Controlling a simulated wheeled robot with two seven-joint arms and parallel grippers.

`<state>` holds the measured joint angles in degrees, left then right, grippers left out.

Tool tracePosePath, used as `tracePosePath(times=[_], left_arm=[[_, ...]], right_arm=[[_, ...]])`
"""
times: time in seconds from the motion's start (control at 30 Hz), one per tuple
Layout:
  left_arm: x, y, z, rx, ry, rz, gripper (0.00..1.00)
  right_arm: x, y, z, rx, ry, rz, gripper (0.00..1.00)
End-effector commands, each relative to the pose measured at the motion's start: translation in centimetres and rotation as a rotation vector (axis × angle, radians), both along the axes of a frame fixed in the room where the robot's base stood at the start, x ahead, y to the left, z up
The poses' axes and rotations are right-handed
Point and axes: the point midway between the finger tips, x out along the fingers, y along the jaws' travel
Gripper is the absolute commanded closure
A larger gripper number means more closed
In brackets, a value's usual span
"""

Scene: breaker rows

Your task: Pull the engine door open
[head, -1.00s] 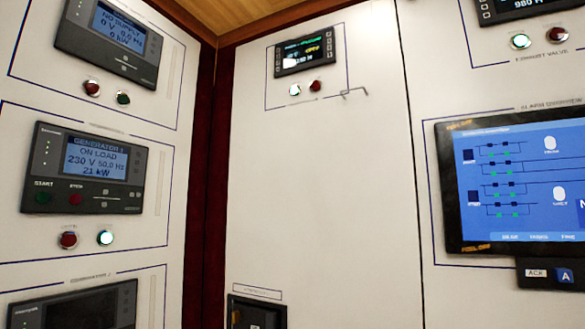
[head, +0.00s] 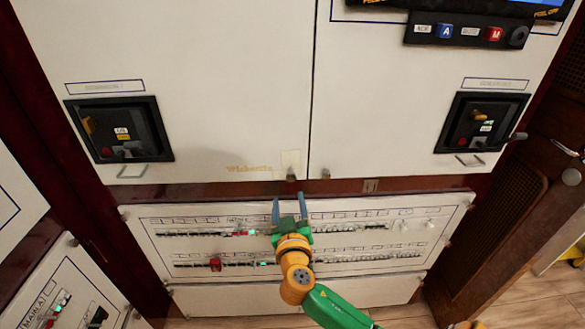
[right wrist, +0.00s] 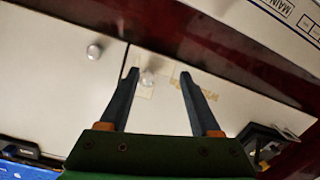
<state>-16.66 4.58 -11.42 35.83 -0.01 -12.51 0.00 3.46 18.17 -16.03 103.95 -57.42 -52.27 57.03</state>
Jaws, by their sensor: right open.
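My right gripper (head: 289,198) is open and empty, reaching up from the bottom of the head view toward the lower edge of the white cabinet doors. A small knob (head: 291,174) on the left white door (head: 215,120) lies just beyond its fingertips. In the right wrist view this knob (right wrist: 148,78) shows between the two open fingers (right wrist: 160,75), apart from both. A second knob (head: 326,174) is on the right white door (head: 390,100). Both doors look shut. No label in view names an engine door, so I cannot tell which door that is. My left gripper is out of view.
Below is a breaker panel (head: 300,212) with two rows of switches. Dark breaker units sit at left (head: 120,130) and right (head: 482,122). A brown wooden door (head: 530,200) with a handle stands at the right, with wooden floor (head: 400,318) in front.

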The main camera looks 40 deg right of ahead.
Motion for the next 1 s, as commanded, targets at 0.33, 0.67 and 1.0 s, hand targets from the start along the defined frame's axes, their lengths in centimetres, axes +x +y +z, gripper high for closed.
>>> tracePosePath(times=[0.33,0.67,1.0], left_arm=[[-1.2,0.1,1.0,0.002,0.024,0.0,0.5],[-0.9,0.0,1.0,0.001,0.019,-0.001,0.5],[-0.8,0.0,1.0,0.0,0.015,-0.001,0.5]], right_arm=[[4.0,-2.7,2.7,0.0,-0.077,-0.019,0.36],[6.0,-3.9,2.3,0.005,-0.075,-0.017,0.36],[6.0,-3.8,2.3,0.005,-0.074,-0.016,0.84]])
